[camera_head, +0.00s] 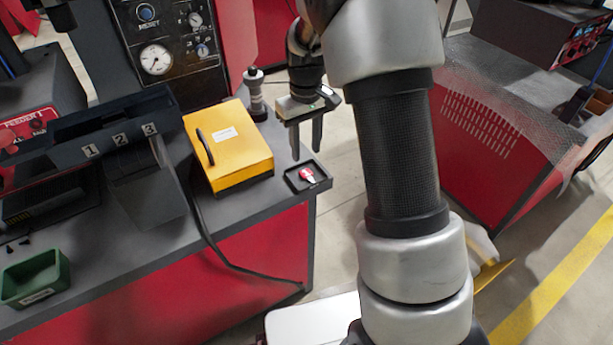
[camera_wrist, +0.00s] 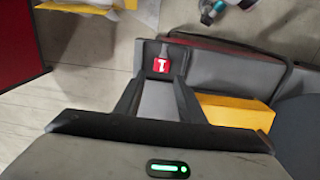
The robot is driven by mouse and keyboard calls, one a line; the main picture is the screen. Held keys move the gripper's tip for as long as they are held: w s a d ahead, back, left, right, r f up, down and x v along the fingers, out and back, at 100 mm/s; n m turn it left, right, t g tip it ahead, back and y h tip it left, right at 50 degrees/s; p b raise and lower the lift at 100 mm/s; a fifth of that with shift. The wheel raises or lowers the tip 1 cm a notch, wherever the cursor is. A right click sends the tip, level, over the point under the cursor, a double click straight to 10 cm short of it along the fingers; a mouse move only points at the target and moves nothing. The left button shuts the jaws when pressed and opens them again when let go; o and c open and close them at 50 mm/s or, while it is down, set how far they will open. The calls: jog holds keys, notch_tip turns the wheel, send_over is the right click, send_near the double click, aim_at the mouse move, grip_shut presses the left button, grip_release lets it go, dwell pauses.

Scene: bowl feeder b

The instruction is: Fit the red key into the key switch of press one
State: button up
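The red key (camera_head: 307,175) lies in a small black tray (camera_head: 291,182) at the right corner of the grey bench. In the wrist view the key (camera_wrist: 161,66) shows as a red head with a white mark, beyond and between the fingers. My gripper (camera_head: 306,150) is above and behind the tray in the head view, fingers pointing down. It is open and empty, and in the wrist view the fingers (camera_wrist: 158,82) stand apart. A dark panel (camera_head: 170,35) with a RESET button, gauges and knobs stands at the back left. I cannot tell which fitting is the key switch.
A yellow box (camera_head: 228,150) with a black handle sits left of the tray. Numbered chutes (camera_head: 120,140) and a green bin (camera_head: 35,278) are further left. A red machine (camera_head: 500,130) stands across the floor.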

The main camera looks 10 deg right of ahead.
aim_at(306, 172)
jog(key=shift+s+a+f+b, duration=0.1)
jog(key=shift+f+b, duration=0.2)
jog(key=shift+f, duration=1.3)
jog(key=shift+s+f+b, duration=0.1)
jog(key=shift+f+b, duration=0.2)
jog(key=shift+f, duration=1.25)
jog(key=shift+f, duration=0.15)
jog(key=c, duration=0.8)
